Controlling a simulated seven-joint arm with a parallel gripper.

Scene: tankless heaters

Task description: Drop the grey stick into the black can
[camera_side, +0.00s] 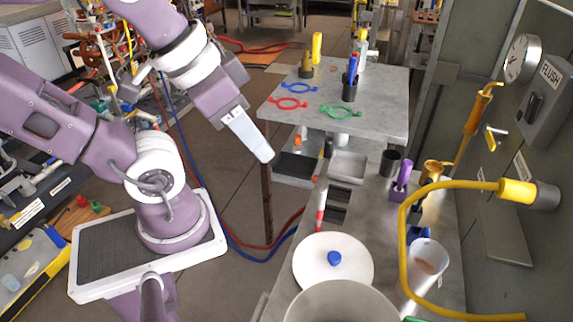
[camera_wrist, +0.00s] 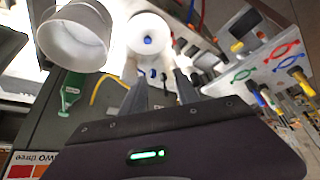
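My gripper (camera_side: 263,150) hangs in the air at the left of the grey tables, pointing down and to the right. In the wrist view its two fingers (camera_wrist: 160,82) stand apart, with nothing seen held between them. A black can (camera_side: 390,163) stands upright on the lower grey counter, right of the metal trays. Another dark cup (camera_side: 349,89) on the raised table holds blue and red markers. I cannot pick out a plain grey stick with certainty in either view. My gripper touches neither can.
The raised grey table (camera_side: 385,105) bears blue, red and green flat rings and a yellow-topped bottle (camera_side: 316,47). A white round lid (camera_side: 312,262) with a blue knob lies near a large pot (camera_side: 342,302). A yellow hose (camera_side: 404,245) curves at the right. A purple holder (camera_side: 400,188) adjoins the can.

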